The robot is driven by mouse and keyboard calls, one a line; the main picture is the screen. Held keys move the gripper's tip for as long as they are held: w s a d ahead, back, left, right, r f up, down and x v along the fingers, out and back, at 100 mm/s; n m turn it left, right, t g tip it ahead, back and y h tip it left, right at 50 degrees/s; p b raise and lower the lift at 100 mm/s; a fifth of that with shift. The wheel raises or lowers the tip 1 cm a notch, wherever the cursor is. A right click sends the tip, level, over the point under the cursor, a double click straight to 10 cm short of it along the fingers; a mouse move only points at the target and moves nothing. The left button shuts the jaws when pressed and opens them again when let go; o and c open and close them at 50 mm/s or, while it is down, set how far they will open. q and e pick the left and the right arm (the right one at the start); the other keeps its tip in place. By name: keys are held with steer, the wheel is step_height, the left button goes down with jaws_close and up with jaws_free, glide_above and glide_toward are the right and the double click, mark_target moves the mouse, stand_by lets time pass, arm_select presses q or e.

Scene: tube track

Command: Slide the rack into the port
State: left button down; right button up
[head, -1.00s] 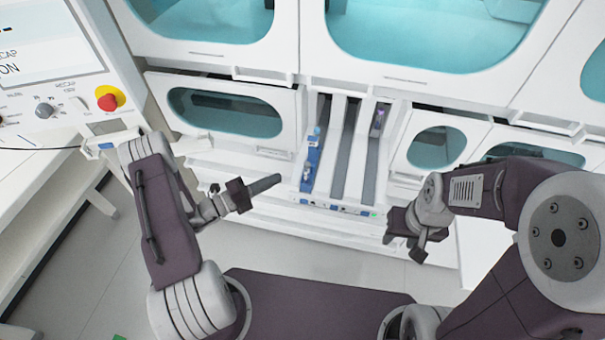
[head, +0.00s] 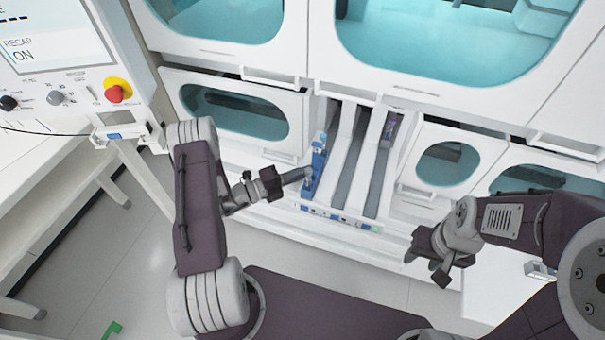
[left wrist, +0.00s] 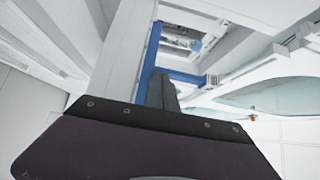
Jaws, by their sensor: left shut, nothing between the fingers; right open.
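The blue rack (head: 319,160) lies lengthwise in the leftmost lane of the white port (head: 335,212), between raised white rails. My left gripper (head: 308,174) is shut and empty, its tip at the rack's near part. I cannot tell whether it touches. In the left wrist view the gripper's dark finger (left wrist: 162,90) points at a blue frame of the rack (left wrist: 186,78). My right gripper (head: 425,266) is open and empty, in front of the machine to the right of the port, apart from the rack.
Two grey lanes lie right of the rack; the far right one holds a dark purplish item (head: 390,126). Windowed cabinet doors (head: 238,112) flank the port. A control panel with a red button (head: 116,90) stands at the left. Floor in front is mostly clear.

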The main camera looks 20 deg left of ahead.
mark_target(308, 160)
arm_select(q)
steer(key=w+b, duration=0.1)
steer(key=w, duration=0.4)
steer(key=shift+w, duration=0.1)
stand_by(0.3)
